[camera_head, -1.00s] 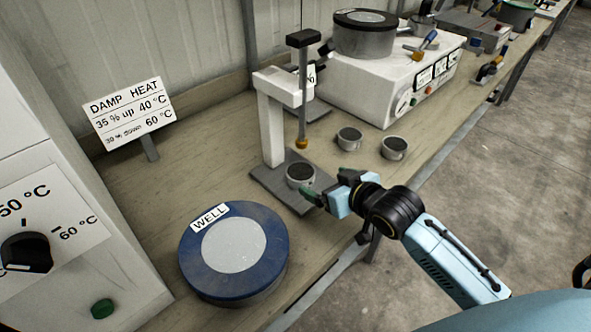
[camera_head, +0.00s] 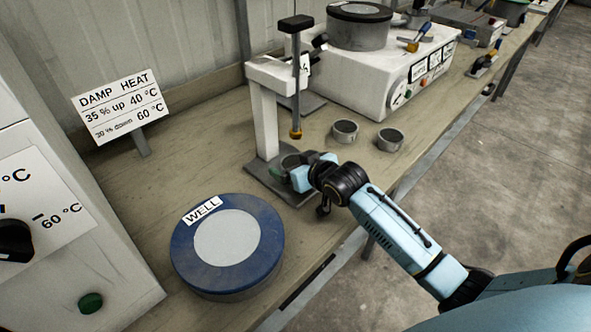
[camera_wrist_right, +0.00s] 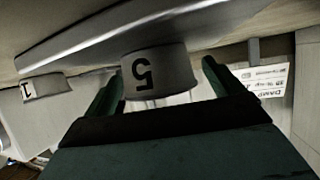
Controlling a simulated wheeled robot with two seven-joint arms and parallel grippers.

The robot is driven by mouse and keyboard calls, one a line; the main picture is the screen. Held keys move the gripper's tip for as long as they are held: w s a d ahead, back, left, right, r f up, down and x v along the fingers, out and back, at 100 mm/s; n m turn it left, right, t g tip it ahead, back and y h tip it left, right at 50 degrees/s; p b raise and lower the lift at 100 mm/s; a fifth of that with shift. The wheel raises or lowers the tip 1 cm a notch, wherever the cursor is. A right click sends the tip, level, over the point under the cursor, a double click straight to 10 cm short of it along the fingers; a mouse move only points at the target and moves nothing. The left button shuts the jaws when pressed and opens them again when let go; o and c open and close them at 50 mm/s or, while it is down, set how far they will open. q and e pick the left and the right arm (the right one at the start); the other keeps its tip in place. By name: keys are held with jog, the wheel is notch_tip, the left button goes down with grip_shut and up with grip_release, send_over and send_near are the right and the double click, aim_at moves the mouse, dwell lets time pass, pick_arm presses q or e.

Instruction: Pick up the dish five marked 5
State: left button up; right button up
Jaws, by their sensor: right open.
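In the head view the dish (camera_head: 291,160) stands on the grey base plate of the white stand, partly hidden by my gripper. My right gripper (camera_head: 288,176) is open at the dish's near side. In the right wrist view its green fingers (camera_wrist_right: 165,84) lie on either side of the dish, with gaps visible; I cannot tell how deep the dish sits between them. My left gripper is out of view.
The white stand (camera_head: 264,120) with a hanging plunger (camera_head: 297,90) rises just behind the dish. Two other grey dishes, one (camera_head: 345,131) and another (camera_head: 389,139), stand to the right. The blue WELL disc (camera_head: 265,225) is at front left. A dish marked 1 (camera_wrist_right: 42,88) shows in the wrist view.

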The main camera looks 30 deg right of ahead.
jog(key=c, duration=1.1)
jog(key=shift+c, duration=0.6)
jog(key=shift+r, duration=0.2)
